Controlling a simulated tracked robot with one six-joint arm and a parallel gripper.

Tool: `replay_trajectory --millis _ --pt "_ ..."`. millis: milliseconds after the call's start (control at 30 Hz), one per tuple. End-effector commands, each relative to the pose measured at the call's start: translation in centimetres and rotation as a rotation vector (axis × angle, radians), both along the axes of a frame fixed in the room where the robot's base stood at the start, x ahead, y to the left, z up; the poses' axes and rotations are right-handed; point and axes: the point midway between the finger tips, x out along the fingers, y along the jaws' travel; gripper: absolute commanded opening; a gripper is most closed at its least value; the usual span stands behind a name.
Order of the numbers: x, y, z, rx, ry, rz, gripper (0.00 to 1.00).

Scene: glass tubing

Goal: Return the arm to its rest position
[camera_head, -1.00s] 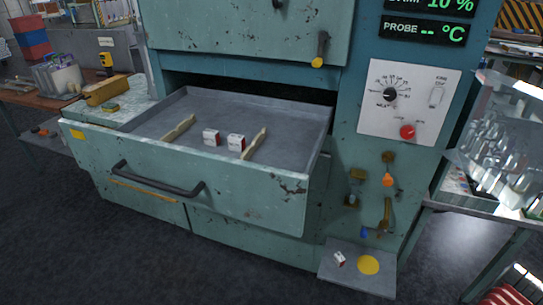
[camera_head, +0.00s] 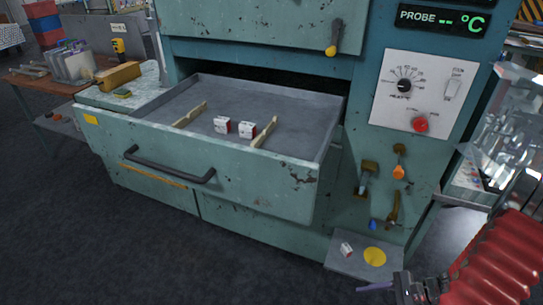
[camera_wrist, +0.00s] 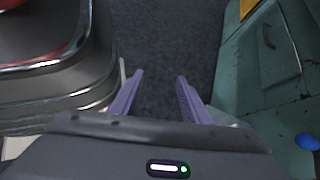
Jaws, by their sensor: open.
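My gripper shows at the lower right of the head view (camera_head: 372,288), at the end of my red ribbed arm. In the wrist view my gripper (camera_wrist: 158,85) has its two purple fingers apart, with only dark floor between them. It holds nothing.
The drawer (camera_head: 240,165) of the teal cabinet stands open, with two red-and-white boxes (camera_head: 222,125) and wooden strips inside. A side table with glassware (camera_head: 510,125) stands at the right. Dark floor (camera_head: 110,250) is clear at the lower left.

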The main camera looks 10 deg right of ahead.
Motion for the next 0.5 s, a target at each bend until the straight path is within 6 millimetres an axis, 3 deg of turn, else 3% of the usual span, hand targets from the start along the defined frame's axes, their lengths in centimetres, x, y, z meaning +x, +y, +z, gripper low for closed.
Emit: replay_trajectory --millis 500 --pt "0.3 2.7 9.2 -0.265 -0.044 0.427 0.42"
